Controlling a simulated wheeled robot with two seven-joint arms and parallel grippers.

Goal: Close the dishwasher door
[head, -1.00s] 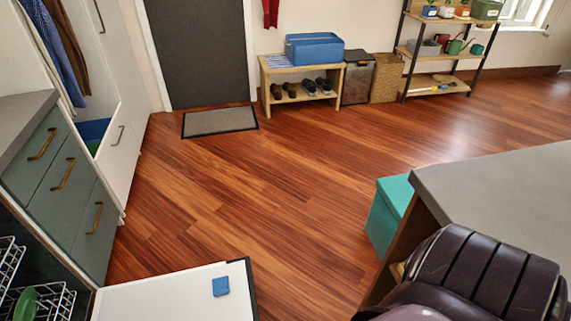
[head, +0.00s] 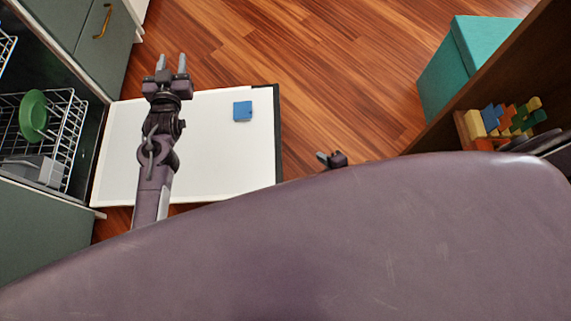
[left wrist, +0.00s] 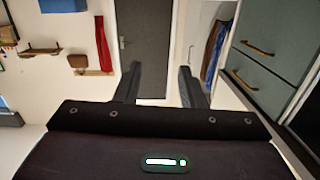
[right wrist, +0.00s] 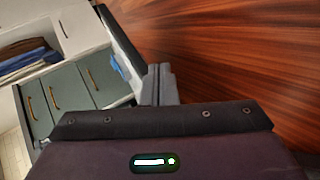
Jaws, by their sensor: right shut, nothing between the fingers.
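The dishwasher door (head: 220,165) is open, its white inner face lying flat and level above the floor. A blue square item (head: 242,111) lies on it near its outer edge. The dishwasher's wire rack (head: 68,120) is at the left. My left gripper (head: 171,62) is over the door's far edge, open and empty. Its spread fingers also show in the left wrist view (left wrist: 159,85). My right gripper (head: 322,157) is shut and empty, just right of the door's outer edge and mostly hidden by my body. Its closed fingers show in the right wrist view (right wrist: 158,84).
A green dish (head: 33,115) stands in the rack. Green-grey drawers (head: 95,40) adjoin the dishwasher on its far side. A teal box (head: 465,65) and a brown unit with colourful blocks (head: 505,118) stand at the right. The wooden floor (head: 320,80) between is clear.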

